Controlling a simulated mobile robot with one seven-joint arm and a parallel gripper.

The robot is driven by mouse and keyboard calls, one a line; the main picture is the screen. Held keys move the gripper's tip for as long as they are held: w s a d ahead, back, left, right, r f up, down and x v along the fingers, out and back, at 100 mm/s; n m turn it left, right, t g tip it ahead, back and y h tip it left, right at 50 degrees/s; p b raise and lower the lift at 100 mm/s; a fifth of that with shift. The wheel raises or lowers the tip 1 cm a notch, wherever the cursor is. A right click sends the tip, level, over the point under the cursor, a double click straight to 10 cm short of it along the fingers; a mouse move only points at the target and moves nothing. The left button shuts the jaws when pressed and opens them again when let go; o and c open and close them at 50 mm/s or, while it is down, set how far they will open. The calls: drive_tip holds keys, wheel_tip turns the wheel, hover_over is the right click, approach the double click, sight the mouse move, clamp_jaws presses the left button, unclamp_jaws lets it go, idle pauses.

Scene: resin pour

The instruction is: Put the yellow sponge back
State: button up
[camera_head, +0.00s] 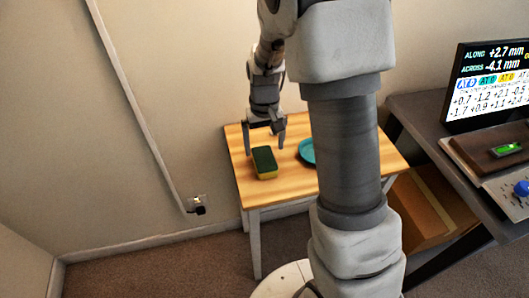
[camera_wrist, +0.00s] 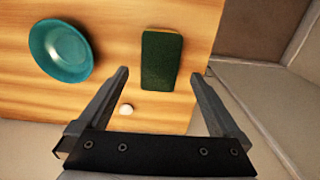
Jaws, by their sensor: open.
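The yellow sponge (camera_head: 264,163), with a dark green top, lies flat on the small wooden table (camera_head: 290,193) near its left side. In the wrist view its green face (camera_wrist: 161,61) shows just beyond and between the fingertips. My gripper (camera_head: 264,143) is open and empty above the table, beside the sponge in the head view. In the wrist view the gripper (camera_wrist: 160,73) has its fingers spread wide, pointing toward the sponge. A teal dish (camera_head: 307,151) sits to the right of the sponge; it also shows in the wrist view (camera_wrist: 61,51).
A small white round thing (camera_wrist: 126,109) lies on the table near the left finger. A dark desk (camera_head: 423,113) with a monitor (camera_head: 489,84) stands at the right. A cardboard box (camera_head: 425,210) is below it. A wall backs the table.

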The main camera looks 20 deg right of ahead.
sight(265, 158)
drive_tip(key=s+r+t, duration=0.1)
drive_tip(key=s+r, duration=0.3)
drive_tip(key=r, duration=0.4)
drive_tip(key=s+r+t, duration=0.1)
drive_tip(key=s+r, duration=0.2)
drive_tip(key=r, duration=0.6)
drive_tip(key=s+r+t, duration=0.3)
drive_tip(key=s+r, duration=0.2)
drive_tip(key=s, duration=0.8)
drive_tip(key=shift+s+r+t+p, duration=0.2)
drive_tip(key=shift+t+p, duration=0.1)
drive_tip(key=shift+p, duration=0.1)
wheel_tip(265, 158, up, 6)
drive_tip(key=p, duration=0.6)
drive_tip(key=shift+r+p, duration=0.25)
drive_tip(key=shift+p, duration=0.05)
